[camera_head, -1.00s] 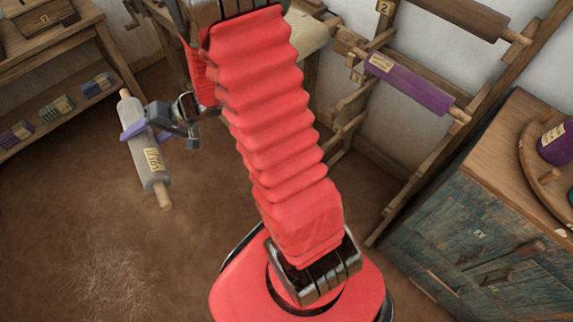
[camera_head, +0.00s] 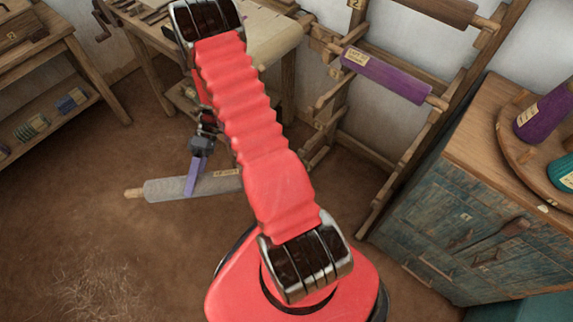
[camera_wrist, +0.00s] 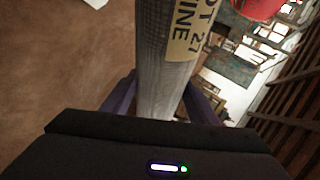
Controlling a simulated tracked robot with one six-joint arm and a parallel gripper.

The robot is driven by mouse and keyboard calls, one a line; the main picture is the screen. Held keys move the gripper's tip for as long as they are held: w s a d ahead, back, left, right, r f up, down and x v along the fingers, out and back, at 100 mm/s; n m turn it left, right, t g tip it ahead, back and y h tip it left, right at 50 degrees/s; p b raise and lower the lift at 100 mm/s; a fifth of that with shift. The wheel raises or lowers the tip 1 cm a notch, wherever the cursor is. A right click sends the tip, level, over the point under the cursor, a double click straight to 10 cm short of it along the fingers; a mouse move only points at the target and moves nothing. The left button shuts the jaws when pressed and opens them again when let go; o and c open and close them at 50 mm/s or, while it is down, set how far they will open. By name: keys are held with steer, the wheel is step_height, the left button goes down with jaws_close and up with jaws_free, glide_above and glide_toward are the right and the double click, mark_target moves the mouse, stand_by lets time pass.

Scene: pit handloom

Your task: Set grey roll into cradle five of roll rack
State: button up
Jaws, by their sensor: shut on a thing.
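The grey roll (camera_head: 165,189), with wooden end pins and a tan label, is held above the brown floor, left of my red arm. It lies nearly level across the head view; its right end is hidden behind my arm. My gripper (camera_head: 194,182) is shut around its middle. In the wrist view the roll (camera_wrist: 165,60) runs up between the purple fingers, its label partly readable. The wooden roll rack (camera_head: 407,165) leans against the wall at right. It bears a purple roll (camera_head: 388,76) and, above, a brown roll (camera_head: 442,10). Lower cradles look empty; I cannot make out number five.
A wooden cabinet (camera_head: 470,215) with a round tray and bobbins stands right of the rack. The loom (camera_head: 268,38) with pale cloth is behind my arm. A shelf unit (camera_head: 48,85) stands at left.

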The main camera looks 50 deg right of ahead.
mark_target(227, 187)
steer(key=s+d+f+n+h, duration=0.7)
steer(key=s+d, duration=0.3)
steer(key=d, duration=0.6)
steer(key=s+d+f+n+g+h, duration=0.1)
steer(key=s+d+f+n+h, duration=0.6)
steer(key=d, duration=0.9)
steer(key=s+d+f+n+g+h, duration=0.1)
steer(key=s+d+f+n+h, duration=0.6)
steer(key=s+d+n, duration=0.5)
steer(key=shift+s+d+f, duration=0.3)
steer(key=shift+d+f, duration=0.6)
steer(key=shift+d, duration=1.55)
steer(key=shift+f, duration=2.9)
steer(key=shift+f, duration=0.1)
steer(key=shift+f, duration=2)
